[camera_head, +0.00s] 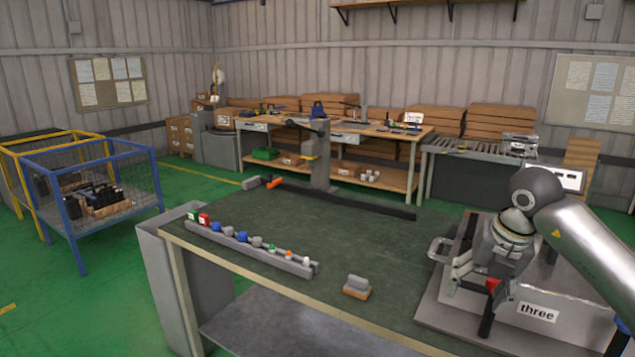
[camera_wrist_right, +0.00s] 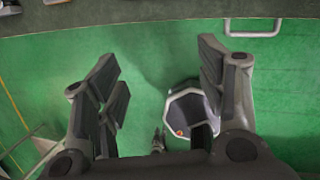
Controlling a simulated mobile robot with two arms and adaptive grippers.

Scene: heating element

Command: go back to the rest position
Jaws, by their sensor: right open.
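My right arm comes in from the right in the head view. Its gripper (camera_head: 462,272) is in front of a grey station with a label reading "three" (camera_head: 538,311). In the right wrist view the gripper (camera_wrist_right: 158,68) has its two fingers wide apart, with nothing between them. Green floor (camera_wrist_right: 150,45) shows behind the fingers. A metal handle (camera_wrist_right: 253,27) lies beyond the right finger, apart from it. The arm and gripper hide part of the station. My left gripper is in neither view.
The dark green worktable (camera_head: 350,225) carries a rail (camera_head: 250,250) of small coloured parts and a small grey and orange block (camera_head: 356,287). A grey upright device (camera_head: 319,155) stands at its far edge. Wire carts (camera_head: 90,185) stand at left. The table's middle is clear.

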